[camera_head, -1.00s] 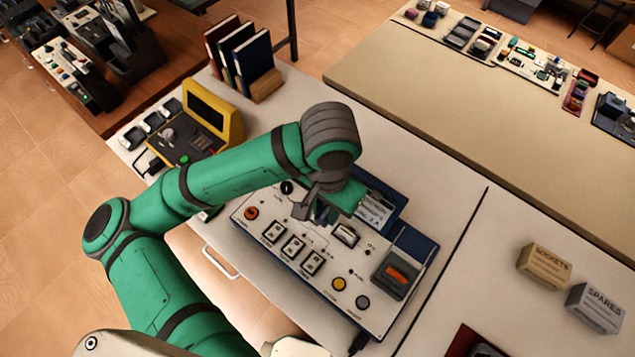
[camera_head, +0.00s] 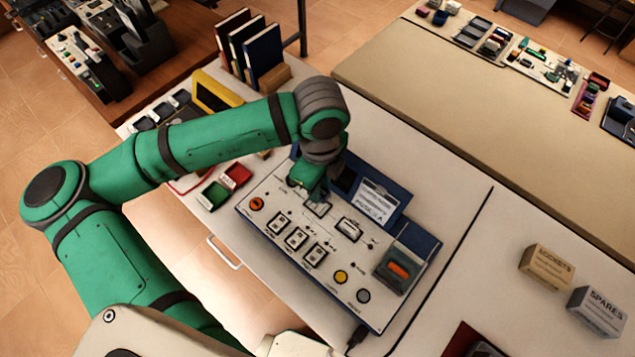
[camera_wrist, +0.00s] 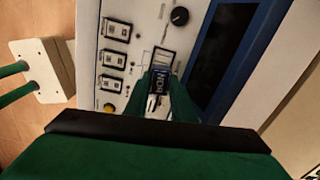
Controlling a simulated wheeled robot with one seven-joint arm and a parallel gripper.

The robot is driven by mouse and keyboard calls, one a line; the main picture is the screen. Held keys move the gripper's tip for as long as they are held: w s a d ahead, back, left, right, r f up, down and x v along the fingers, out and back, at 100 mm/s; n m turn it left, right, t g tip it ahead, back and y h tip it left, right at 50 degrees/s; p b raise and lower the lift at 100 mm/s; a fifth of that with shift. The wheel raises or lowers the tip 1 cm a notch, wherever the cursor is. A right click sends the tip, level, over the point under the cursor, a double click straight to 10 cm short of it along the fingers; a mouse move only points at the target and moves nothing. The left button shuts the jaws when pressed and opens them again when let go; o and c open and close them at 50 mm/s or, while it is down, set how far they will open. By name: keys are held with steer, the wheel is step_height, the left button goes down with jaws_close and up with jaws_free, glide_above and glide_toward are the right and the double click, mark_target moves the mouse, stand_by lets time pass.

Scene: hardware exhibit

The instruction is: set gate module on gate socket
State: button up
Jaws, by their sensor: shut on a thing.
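My gripper (camera_wrist: 162,78) is shut on the gate module (camera_wrist: 159,83), a small dark block with a white-lettered label, seen between the two green fingers in the wrist view. In the head view my gripper (camera_head: 312,194) is low over the upper left half of the white console panel (camera_head: 272,248). The gate socket (camera_wrist: 163,56), a pale-outlined rectangle on the panel, lies right by the fingertips and is partly covered by them. It also shows in the head view just below the gripper (camera_head: 319,209). I cannot tell whether the module touches the socket.
Several white modules (camera_head: 296,239) sit in a row on the panel. A black knob (camera_wrist: 180,16) is close to the socket. A blue upright board with a label (camera_head: 375,202) stands behind. Red and green blocks (camera_head: 236,175) lie to the left. Two boxes (camera_head: 547,266) stand right.

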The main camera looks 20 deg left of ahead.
steer(key=shift+w+a+f+m, duration=0.15)
steer(key=shift+a+m, duration=0.2)
steer(key=shift+m, duration=0.35)
steer(key=shift+f, duration=2.8)
steer(key=shift+f, duration=0.6)
steer(key=o, duration=0.7)
steer(key=shift+o, duration=0.2)
steer(key=shift+r, duration=5.5)
